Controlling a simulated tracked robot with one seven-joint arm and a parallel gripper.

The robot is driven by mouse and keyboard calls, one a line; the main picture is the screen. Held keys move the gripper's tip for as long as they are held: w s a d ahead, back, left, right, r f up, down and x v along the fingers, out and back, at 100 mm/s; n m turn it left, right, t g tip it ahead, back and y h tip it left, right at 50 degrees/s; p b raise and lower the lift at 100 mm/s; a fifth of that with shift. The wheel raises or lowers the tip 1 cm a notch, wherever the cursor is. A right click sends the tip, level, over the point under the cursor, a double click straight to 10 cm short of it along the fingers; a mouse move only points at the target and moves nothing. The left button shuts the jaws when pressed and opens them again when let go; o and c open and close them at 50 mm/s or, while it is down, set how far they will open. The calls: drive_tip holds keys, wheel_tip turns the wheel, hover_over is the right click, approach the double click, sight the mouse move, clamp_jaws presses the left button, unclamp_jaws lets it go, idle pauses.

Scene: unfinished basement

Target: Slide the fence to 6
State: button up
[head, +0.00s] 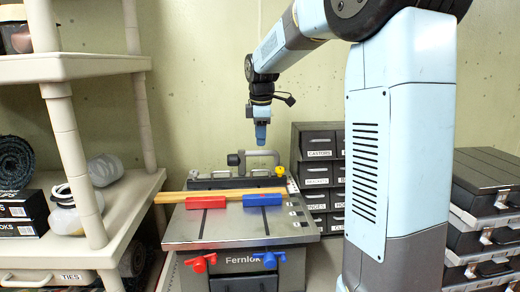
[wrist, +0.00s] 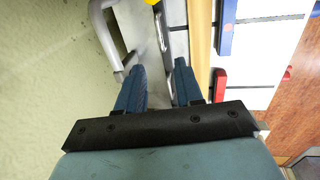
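A grey bench tool marked Fernlok (head: 240,232) stands against the wall. A long wooden strip (head: 172,197) lies across its top, and also shows in the wrist view (wrist: 201,40). A red block (head: 206,203) and a blue block (head: 262,200) sit along the strip's front side, each by a dark slot. Which part is the fence, I cannot tell. Small marks on the right of the top are too small to read. A grey metal loop (head: 262,153) rises at the back. My gripper (head: 261,143) hangs above the loop, empty, its fingers apart in the wrist view (wrist: 159,67).
A red knob (head: 198,263) and a blue knob (head: 270,260) stick out in front. A cream shelf (head: 125,205) stands left. Labelled drawers (head: 318,172) stand right behind the bench, and dark cases (head: 485,225) are farther right. The front of the tool's top is clear.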

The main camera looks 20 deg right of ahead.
drive_tip(key=shift+s+r, duration=0.2)
drive_tip(key=shift+r, duration=0.85)
drive_tip(key=s+f+m+t, duration=0.1)
drive_tip(key=s+m, duration=0.7)
drive_tip(key=s, duration=0.8)
drive_tip(key=s+f+m+t, duration=0.2)
drive_tip(key=s+m, duration=0.5)
drive_tip(key=s, duration=0.9)
drive_tip(key=shift+s+f+m, duration=0.3)
drive_tip(key=shift+f+m, duration=0.1)
drive_tip(key=shift+f, duration=0.25)
